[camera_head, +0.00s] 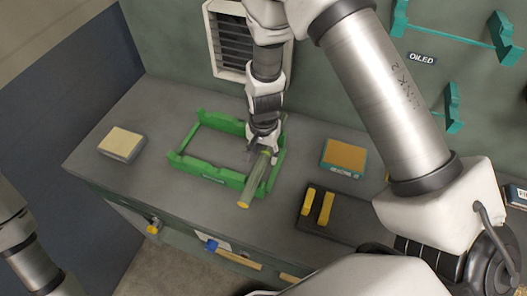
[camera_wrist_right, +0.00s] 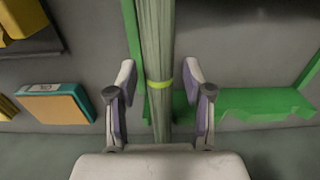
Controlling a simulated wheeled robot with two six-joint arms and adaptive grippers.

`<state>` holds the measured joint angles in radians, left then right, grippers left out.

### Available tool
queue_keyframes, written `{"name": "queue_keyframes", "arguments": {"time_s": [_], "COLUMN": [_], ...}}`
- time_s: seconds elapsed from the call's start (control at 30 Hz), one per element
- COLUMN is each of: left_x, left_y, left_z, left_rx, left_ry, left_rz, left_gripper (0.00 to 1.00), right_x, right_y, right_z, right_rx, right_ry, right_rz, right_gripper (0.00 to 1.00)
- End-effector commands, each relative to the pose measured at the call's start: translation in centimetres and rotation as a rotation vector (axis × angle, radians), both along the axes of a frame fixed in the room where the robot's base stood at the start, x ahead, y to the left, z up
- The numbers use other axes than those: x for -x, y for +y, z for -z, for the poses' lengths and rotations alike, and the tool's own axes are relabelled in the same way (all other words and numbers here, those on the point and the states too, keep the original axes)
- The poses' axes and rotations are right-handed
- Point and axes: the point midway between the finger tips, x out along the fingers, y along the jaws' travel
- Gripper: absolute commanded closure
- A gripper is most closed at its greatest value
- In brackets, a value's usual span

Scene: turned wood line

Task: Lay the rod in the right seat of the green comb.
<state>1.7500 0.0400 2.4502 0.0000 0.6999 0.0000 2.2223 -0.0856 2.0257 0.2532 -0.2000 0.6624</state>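The green comb (camera_head: 207,168) is a rectangular frame with notched rails lying on the grey bench. The rod (camera_head: 255,182) is a pale grey-green stick with a yellow near end. It lies over the right part of the comb, and its yellow end sticks out past the front rail. In the right wrist view the rod (camera_wrist_right: 155,50) has a yellow-green band and runs beside a green side bar. My right gripper (camera_head: 262,148) has its fingers on either side of the rod, with visible gaps. I cannot tell how deep the rod sits in the seat. My left gripper is out of view.
A cream-topped block (camera_head: 122,144) sits left of the comb. An orange-topped teal block (camera_head: 344,157) and a dark tray (camera_head: 337,225) with yellow pieces are to the right. A vent (camera_head: 230,42) and teal wall racks (camera_head: 455,38) are behind.

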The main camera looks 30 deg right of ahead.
Motion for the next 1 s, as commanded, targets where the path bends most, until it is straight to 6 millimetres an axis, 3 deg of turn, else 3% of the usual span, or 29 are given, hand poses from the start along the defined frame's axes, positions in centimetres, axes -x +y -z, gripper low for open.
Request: {"name": "queue_keyframes", "arguments": {"time_s": [0.37, 0.47, 0.8, 1.0], "left_x": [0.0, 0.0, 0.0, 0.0], "left_y": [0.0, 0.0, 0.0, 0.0], "left_z": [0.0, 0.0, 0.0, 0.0], "left_rx": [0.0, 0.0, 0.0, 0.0], "left_ry": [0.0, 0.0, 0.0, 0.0], "left_rz": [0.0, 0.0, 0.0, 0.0], "left_gripper": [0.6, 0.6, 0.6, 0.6], "right_x": [-0.1, -0.2, -0.2, -0.2], "right_y": [0.0, 0.0, 0.0, 0.0], "right_z": [-0.6, -2.2, -10.3, -11.9], "right_rx": [-0.001, -0.001, -0.001, 0.0], "right_ry": [-0.002, -0.004, -0.002, 0.001], "right_rz": [0.0, 0.0, 0.0, 0.0], "right_gripper": [0.4, 0.4, 0.4, 0.4]}}
